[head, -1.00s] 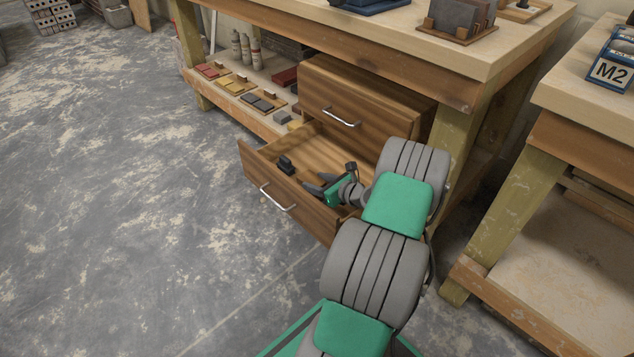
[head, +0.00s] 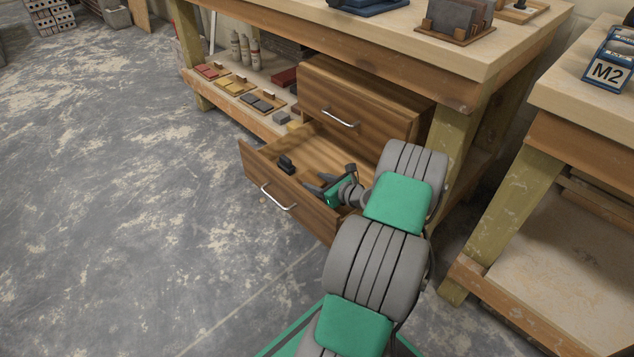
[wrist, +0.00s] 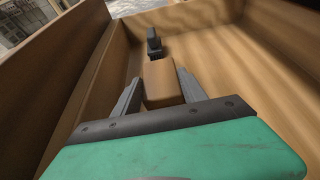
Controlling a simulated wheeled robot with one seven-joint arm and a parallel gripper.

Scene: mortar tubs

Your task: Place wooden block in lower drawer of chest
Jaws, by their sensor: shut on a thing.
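The wooden chest (head: 365,95) stands on the bench's lower shelf, with its upper drawer closed and its lower drawer (head: 262,182) pulled open. My gripper (head: 312,186) is inside the open lower drawer. In the wrist view, a plain brown wooden block (wrist: 161,82) sits between the two grey fingers of my gripper (wrist: 157,92), which are shut on it. The drawer walls (wrist: 62,75) rise on both sides. In the head view I cannot make out the block; my gripper and arm hide part of the drawer. Whether the block touches the drawer floor is unclear.
A small black object (head: 286,164) lies in the drawer near its left side; a dark object (wrist: 154,42) also shows beyond the block in the wrist view. Colored sample trays (head: 238,84) and bottles (head: 245,48) stand on the shelf left of the chest. The floor in front is clear.

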